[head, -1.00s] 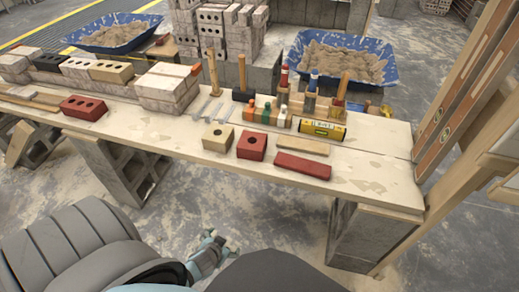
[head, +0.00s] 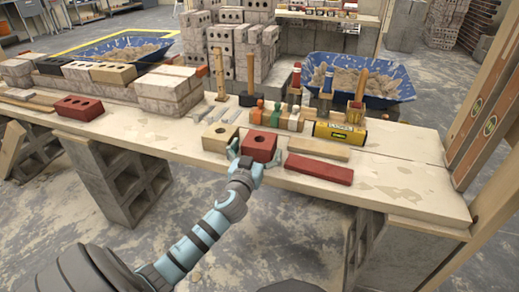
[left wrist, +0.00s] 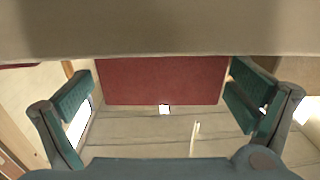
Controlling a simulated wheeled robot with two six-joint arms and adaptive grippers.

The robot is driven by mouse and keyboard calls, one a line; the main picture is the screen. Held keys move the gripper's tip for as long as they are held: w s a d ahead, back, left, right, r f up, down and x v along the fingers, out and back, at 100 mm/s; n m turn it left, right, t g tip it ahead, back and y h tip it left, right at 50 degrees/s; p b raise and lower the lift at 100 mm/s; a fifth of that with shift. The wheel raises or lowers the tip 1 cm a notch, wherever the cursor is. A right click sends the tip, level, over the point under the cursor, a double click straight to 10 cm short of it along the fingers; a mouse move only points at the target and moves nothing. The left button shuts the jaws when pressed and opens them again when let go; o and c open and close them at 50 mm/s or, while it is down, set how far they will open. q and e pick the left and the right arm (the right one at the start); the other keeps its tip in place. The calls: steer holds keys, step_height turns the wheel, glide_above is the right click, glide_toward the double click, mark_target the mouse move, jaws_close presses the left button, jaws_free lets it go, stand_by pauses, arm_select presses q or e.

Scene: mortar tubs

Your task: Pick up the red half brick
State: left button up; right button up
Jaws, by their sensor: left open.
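The red half brick (head: 260,146), a short block with one round hole on top, stands near the front edge of the plank bench. My left gripper (head: 246,162) is at its front side, with its fingers open and reaching toward the brick's two sides. In the left wrist view the brick's red face (left wrist: 160,82) fills the space between the two open fingers, with a small gap visible by the left one. Whether the right finger touches the brick I cannot tell. My right gripper is not in view.
A tan half brick (head: 219,137) stands close on the left. A red flat brick (head: 319,168) and a tan strip (head: 318,148) lie on the right. Bottles (head: 273,114) and a yellow level (head: 340,133) stand behind. The bench's front right is clear.

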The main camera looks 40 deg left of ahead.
mark_target(260, 139)
arm_select(q)
steer(key=x, duration=0.3)
steer(key=shift+w+a+f+b, duration=0.1)
steer(key=shift+b, duration=0.2)
steer(key=shift+c, duration=0.7)
steer(key=c, duration=1.6)
steer(key=shift+c, duration=1.3)
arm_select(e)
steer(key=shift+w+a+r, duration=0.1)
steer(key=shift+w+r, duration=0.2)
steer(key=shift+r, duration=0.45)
